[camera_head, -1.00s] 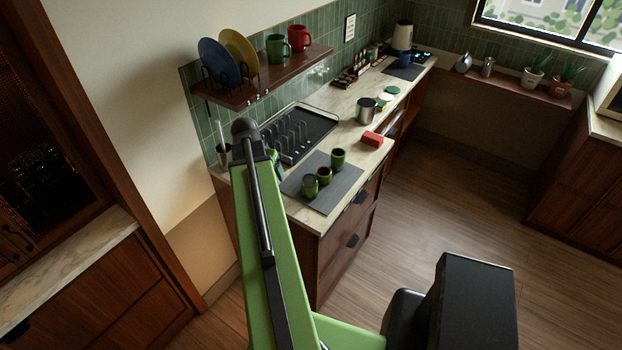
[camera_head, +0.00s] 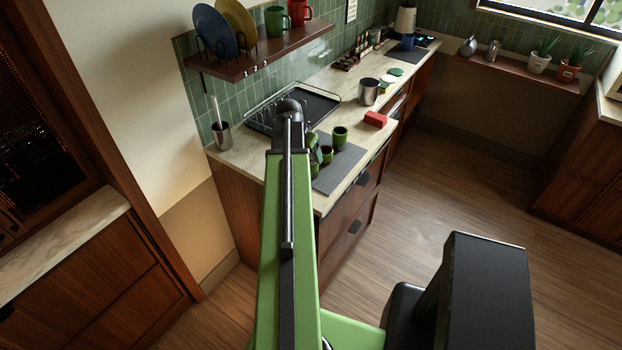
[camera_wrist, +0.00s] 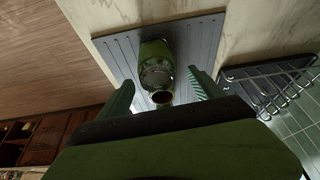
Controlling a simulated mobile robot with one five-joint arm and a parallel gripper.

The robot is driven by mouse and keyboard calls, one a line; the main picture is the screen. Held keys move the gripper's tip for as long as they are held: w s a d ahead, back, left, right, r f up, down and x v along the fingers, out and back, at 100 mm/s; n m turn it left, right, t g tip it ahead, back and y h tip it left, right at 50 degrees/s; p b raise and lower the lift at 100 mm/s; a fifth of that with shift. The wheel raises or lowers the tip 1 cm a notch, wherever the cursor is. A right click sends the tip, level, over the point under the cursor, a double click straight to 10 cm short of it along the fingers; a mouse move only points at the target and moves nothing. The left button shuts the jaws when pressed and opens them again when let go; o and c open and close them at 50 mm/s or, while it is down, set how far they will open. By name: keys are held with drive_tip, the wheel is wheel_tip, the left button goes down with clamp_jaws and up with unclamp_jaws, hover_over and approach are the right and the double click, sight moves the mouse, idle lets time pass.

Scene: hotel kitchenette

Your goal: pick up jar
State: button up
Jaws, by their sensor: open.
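Small green jar-like vessels stand on a grey ridged mat (camera_head: 346,160). One (camera_head: 340,136) is clear to see, another (camera_head: 327,155) is nearer, and my arm partly covers the nearest part of the group. In the wrist view, a shiny green jar (camera_wrist: 156,66) lies ahead between the fingers of my open gripper (camera_wrist: 160,78). A darker round opening with a pale rim (camera_wrist: 161,97) overlaps its near end; I cannot tell whether it is a second vessel. I see a gap on both sides of the jar, with no finger contact.
A wire dish rack (camera_wrist: 272,82) stands right of the mat in the wrist view. A red block (camera_head: 375,119) and a metal canister (camera_head: 368,92) sit farther along the counter. A shelf (camera_head: 262,55) with plates and mugs hangs above. A utensil cup (camera_head: 221,135) stands at left.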

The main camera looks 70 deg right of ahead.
drive_tip(key=shift+x, duration=0.8)
drive_tip(key=shift+r, duration=0.1)
drive_tip(key=b+x, duration=0.5)
drive_tip(key=shift+s+a, duration=0.15)
drive_tip(key=shift+s, duration=0.1)
drive_tip(key=shift+c, duration=0.4)
drive_tip(key=c, duration=1.6)
drive_tip(key=shift+r+p, duration=0.15)
drive_tip(key=shift+p, duration=0.15)
